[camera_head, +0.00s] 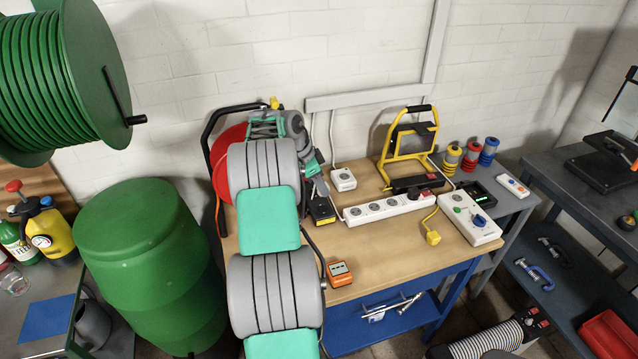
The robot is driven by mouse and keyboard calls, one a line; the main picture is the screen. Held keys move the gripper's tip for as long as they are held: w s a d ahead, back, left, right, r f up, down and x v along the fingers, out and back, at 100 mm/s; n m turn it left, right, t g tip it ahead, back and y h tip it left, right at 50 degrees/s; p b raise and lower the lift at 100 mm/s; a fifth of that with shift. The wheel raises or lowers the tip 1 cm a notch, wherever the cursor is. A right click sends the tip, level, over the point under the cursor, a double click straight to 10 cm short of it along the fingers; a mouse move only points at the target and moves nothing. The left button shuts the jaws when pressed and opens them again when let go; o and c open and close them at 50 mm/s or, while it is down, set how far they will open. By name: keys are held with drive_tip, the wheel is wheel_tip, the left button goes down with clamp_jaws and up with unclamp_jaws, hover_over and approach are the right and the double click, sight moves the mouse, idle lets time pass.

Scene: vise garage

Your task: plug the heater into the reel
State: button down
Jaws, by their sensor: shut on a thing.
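The red cable reel (227,158) stands in its black tube frame at the left back of the wooden workbench. My grey and teal arm covers much of it, and its socket face is hidden. My gripper (318,189) points down just right of the reel, above the bench. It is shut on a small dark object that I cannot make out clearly. A black and yellow box (321,212) sits right below the fingers; I cannot tell whether they touch. No thing shows clearly as the heater; a ribbed grey cylinder with a black end (487,342) at the lower right may be it.
On the bench are a white socket (343,180), a power strip (390,208), a yellow work light (408,155), a yellow plug (433,238), a white switch box (469,219) and an orange meter (339,272). A green barrel (150,265) stands left. The bench's front middle is mostly clear.

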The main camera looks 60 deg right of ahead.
sight(324, 208)
drive_tip(key=shift+f, duration=0.1)
drive_tip(key=shift+f+b, duration=1.85)
drive_tip(key=shift+f, duration=1)
drive_tip(key=shift+w+b, duration=0.1)
drive_tip(key=shift+b, duration=0.3)
drive_tip(key=shift+f+b, duration=0.45)
drive_tip(key=shift+a+f, duration=0.1)
drive_tip(key=shift+f, duration=0.2)
